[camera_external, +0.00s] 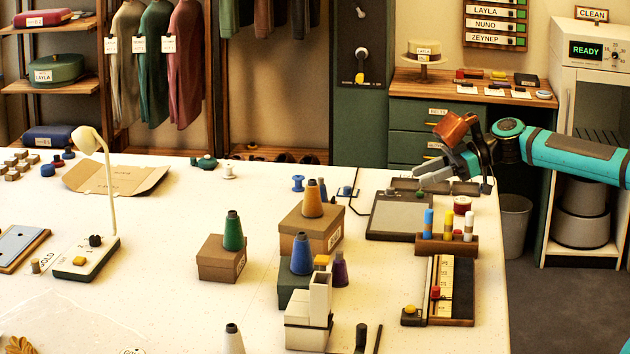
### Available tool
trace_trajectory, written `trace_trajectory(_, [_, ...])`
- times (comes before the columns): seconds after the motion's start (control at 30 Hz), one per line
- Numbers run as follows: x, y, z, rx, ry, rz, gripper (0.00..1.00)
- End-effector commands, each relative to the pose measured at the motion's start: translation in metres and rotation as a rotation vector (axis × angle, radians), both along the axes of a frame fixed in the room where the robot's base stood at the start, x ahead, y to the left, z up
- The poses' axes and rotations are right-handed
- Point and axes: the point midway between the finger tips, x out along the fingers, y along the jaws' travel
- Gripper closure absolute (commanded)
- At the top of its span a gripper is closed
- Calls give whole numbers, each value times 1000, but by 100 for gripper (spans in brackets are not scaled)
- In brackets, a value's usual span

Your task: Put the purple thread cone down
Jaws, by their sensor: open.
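The purple thread cone (340,269) stands upright near the middle of the table, just right of the green box under the blue cone. It seems to rest on the table top; its lower left is close to a white block, and I cannot tell if they touch. My gripper (437,156) is open and well away from the cone, up and to the right, above the table's far right part. I see nothing held between its fingers.
A blue cone (301,255), an orange cone (312,199) and a green cone (233,231) stand on boxes nearby. A white block stack (319,297) stands in front.

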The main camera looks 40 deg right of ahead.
Motion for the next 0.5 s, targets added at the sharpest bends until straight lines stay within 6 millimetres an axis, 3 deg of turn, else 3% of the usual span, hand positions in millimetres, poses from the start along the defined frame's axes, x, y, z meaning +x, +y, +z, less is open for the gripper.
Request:
trace_trajectory(0.13, [4,8,-2,18,-14,40,59])
trace_trajectory(0.5, [3,8,-78,17,-12,36,59])
